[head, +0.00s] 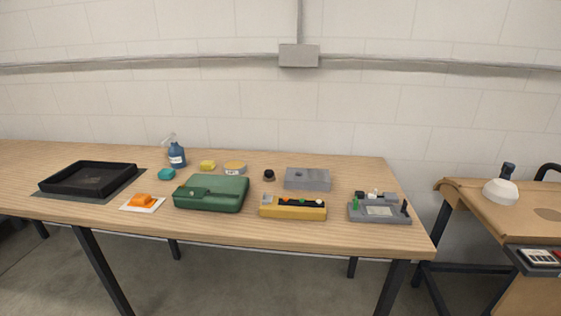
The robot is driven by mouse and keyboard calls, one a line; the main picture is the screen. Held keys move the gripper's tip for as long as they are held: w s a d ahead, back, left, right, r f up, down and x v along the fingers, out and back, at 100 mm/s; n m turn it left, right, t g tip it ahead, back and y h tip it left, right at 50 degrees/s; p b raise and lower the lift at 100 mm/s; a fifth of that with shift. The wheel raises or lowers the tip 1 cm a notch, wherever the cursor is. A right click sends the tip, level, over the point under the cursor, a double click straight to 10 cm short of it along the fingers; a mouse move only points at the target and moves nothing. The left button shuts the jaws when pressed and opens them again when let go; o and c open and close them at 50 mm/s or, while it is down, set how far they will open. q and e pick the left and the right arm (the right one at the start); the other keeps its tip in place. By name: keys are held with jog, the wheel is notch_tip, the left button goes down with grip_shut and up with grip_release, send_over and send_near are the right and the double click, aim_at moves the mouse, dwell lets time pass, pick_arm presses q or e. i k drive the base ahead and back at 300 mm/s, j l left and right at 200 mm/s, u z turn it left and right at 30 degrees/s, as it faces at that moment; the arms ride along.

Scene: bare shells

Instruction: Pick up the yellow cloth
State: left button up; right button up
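A small yellow item (207,165) lies near the back of the wooden table, just right of a blue spray bottle (177,155). It may be the yellow cloth, but it is too small to tell cloth from sponge. A crumpled orange item (143,201) lies on a white square (154,208) near the front left edge. Neither of my grippers is in view, and nothing covers the yellow item.
A black tray (88,163) is at the left. A teal round item (166,174), green case (211,205), yellow-orange box (292,213), grey box (307,185) and grey device (378,217) stand on the wooden table (340,240).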

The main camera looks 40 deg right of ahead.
aim_at(206, 165)
jog(key=z, duration=0.65)
jog(key=u, duration=3.5)
jog(key=z, duration=3.5)
jog(key=i+j+z, duration=0.1)
jog(key=j+z, duration=1.25)
jog(key=j, duration=0.15)
jog(key=k+j+z, duration=0.1)
jog(key=j+z, duration=0.3)
jog(key=j, duration=0.1)
